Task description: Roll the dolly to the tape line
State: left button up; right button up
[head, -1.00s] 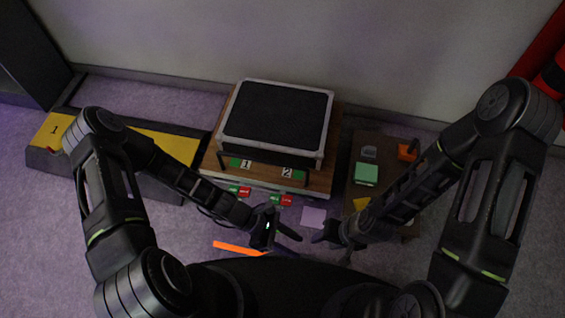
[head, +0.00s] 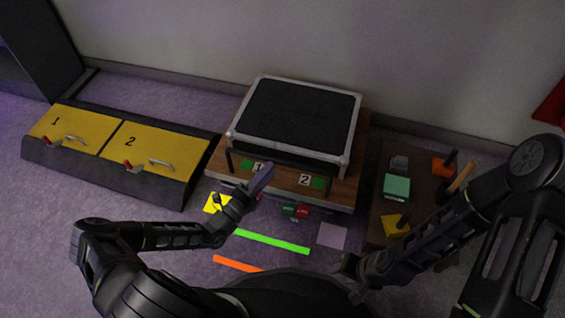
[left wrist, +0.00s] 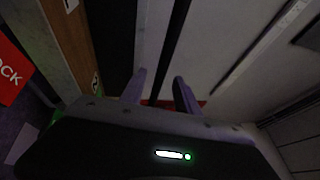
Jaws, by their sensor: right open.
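The dolly is a wooden platform (head: 215,160) carrying a black-topped case with a grey frame (head: 300,112). A black bar handle (head: 285,160) runs along its near side, above tags 1 and 2. A green tape line (head: 272,241) and an orange tape line (head: 236,264) lie on the floor in front. My left gripper (head: 262,178) is at the left part of the handle. In the left wrist view its fingers (left wrist: 160,84) are parted, with a black bar (left wrist: 172,45) between them and gaps beside it. My right gripper (head: 352,272) is open and empty, low near the front.
Red and green tabs (head: 297,210) show under the dolly's front edge; a red LOCK label (left wrist: 10,72) shows in the wrist view. Left is a yellow-topped bench (head: 150,150). Right is a brown board (head: 375,215) with blocks.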

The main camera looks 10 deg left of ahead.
aim_at(279, 160)
pick_arm(q)
jog(key=shift+a+r, duration=0.1)
jog(key=b+x, duration=0.2)
jog(key=x, duration=0.5)
jog(key=shift+w+d+r, duration=0.1)
jog(key=shift+w+d, duration=0.15)
jog(key=shift+w, duration=0.1)
jog(key=shift+c, duration=0.5)
grip_shut()
dwell(0.9)
